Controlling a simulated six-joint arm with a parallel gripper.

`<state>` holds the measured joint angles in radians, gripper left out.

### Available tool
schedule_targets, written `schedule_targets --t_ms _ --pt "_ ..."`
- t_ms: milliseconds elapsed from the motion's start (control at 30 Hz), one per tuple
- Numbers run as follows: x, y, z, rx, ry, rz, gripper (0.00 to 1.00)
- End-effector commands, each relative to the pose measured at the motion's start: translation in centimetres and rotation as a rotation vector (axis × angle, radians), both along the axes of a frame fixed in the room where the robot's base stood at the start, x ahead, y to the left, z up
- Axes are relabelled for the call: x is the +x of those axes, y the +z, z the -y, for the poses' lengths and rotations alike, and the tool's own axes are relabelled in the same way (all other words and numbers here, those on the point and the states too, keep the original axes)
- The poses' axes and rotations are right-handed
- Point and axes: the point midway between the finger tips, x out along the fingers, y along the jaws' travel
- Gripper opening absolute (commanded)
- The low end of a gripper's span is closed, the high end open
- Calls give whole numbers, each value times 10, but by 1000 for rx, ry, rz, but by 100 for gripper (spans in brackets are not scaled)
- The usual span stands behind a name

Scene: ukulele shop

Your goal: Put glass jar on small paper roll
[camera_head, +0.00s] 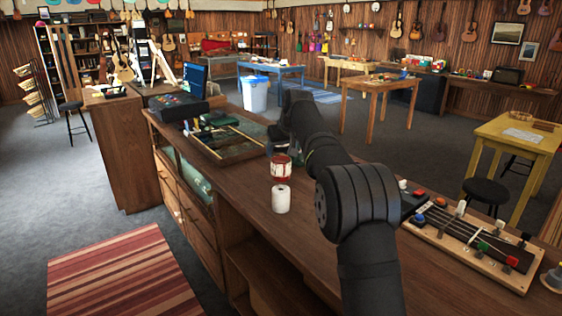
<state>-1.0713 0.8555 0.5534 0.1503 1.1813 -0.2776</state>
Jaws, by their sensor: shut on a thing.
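The small paper roll (281,200) is white and stands upright on the wooden counter, left of my arm. A red jar with a pale band (281,170), which I take for the glass jar, shows upright just above the roll in the picture. A thin gap seems to part the two, and I cannot tell whether the jar is over the roll or behind it. My gripper (283,149) is dark and small at the jar's top, shut on the jar. Its fingertips are hard to make out.
The counter (318,218) is clear right of the roll. A framed tray (226,140) and a black case (178,107) lie farther back on the left. A wooden board with strings and coloured knobs (470,240) lies at the right. The counter's front edge runs close left of the roll.

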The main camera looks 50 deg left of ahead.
Motion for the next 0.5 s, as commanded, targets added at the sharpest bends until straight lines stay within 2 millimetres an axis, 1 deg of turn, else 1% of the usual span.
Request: schedule_targets --t_ms 67,200,300,500 --pt "-1 -7 -1 0 0 0 29" --pt "-1 -28 0 -1 0 0 29" --pt "-1 -37 0 1 1 1 29" --pt "0 -39 0 2 0 2 29"
